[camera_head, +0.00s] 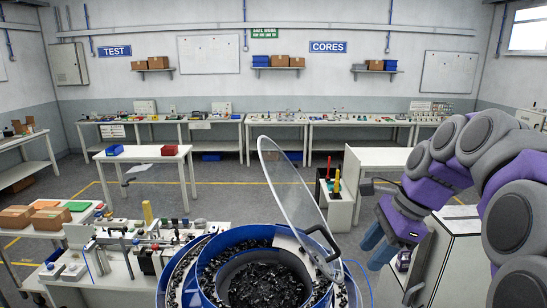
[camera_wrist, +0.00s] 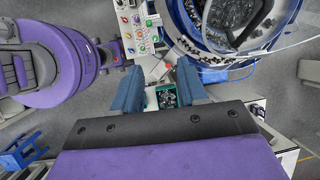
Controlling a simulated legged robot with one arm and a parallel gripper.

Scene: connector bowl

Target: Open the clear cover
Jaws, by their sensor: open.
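The clear cover (camera_head: 288,190) is a transparent disc with a pale rim. It stands steeply tilted up over the right side of the blue-rimmed bowl (camera_head: 207,259). A dark curved handle (camera_head: 325,240) is on its lower right part. The bowl holds many small black connectors (camera_head: 265,285). My gripper (camera_head: 375,250) is to the right of the cover and handle, apart from them, with blue fingers pointing down. In the wrist view my gripper (camera_wrist: 158,88) is open and empty between its spread fingers. The bowl (camera_wrist: 190,38) and the dark handle (camera_wrist: 258,22) show at the upper right there.
A workbench with fixtures (camera_head: 130,255) stands to the left of the bowl. A white cabinet (camera_head: 450,255) is at the right, below my arm. A small stand with red and yellow items (camera_head: 338,210) is behind the bowl. Open floor (camera_head: 235,195) lies beyond.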

